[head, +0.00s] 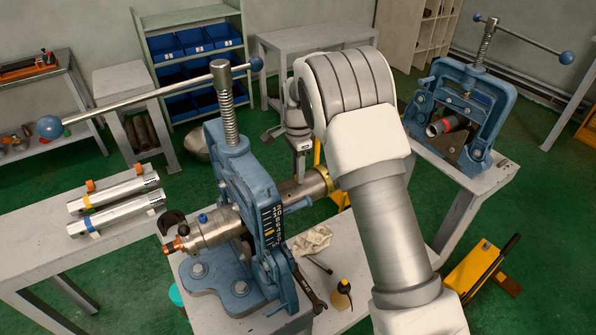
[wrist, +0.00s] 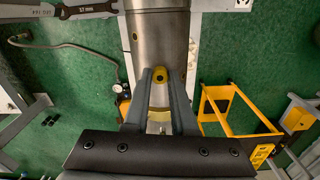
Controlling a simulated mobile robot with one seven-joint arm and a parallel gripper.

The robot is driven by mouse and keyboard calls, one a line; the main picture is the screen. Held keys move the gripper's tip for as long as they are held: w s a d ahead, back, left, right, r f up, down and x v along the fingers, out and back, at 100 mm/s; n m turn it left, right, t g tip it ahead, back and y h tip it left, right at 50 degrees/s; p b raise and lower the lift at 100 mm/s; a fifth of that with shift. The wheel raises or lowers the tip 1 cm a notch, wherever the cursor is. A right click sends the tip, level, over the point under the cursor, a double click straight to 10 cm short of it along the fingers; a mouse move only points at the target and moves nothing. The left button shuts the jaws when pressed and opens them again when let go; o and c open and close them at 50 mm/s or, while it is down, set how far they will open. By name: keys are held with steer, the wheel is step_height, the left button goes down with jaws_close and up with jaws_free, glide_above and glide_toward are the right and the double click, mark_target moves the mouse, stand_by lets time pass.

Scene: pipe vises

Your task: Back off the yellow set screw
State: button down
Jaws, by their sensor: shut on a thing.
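The yellow set screw (wrist: 161,73) shows in the wrist view as a wing-like yellow piece with a dark spot, against the end of a grey metal pipe fitting (wrist: 160,35). My gripper (wrist: 161,80) has one finger on each side of the screw and is shut on it. In the head view my gripper (head: 300,172) points down onto the pipe (head: 297,190), which passes through the near blue vise (head: 240,175). The screw cannot be made out there. The pipe's right end has a brass-coloured collar (head: 321,182).
The near vise's long handle (head: 150,97) reaches out left. A second blue vise (head: 465,95) stands right. Two pipes (head: 115,210) rest on the left table.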

steer(key=n, duration=1.3)
steer(key=shift+f+n+b, duration=0.1)
steer(key=shift+n+b, duration=0.2)
steer(key=shift+n, duration=0.1)
steer(key=n, duration=0.7)
steer(key=shift+s, duration=0.1)
steer(key=n, duration=0.4)
steer(key=shift+p, duration=0.4)
steer(key=shift+f+n, duration=0.15)
steer(key=shift+n, duration=1.25)
steer(key=shift+s, duration=0.1)
steer(key=c, duration=1)
jaws_free()
steer(key=shift+o, duration=1.2)
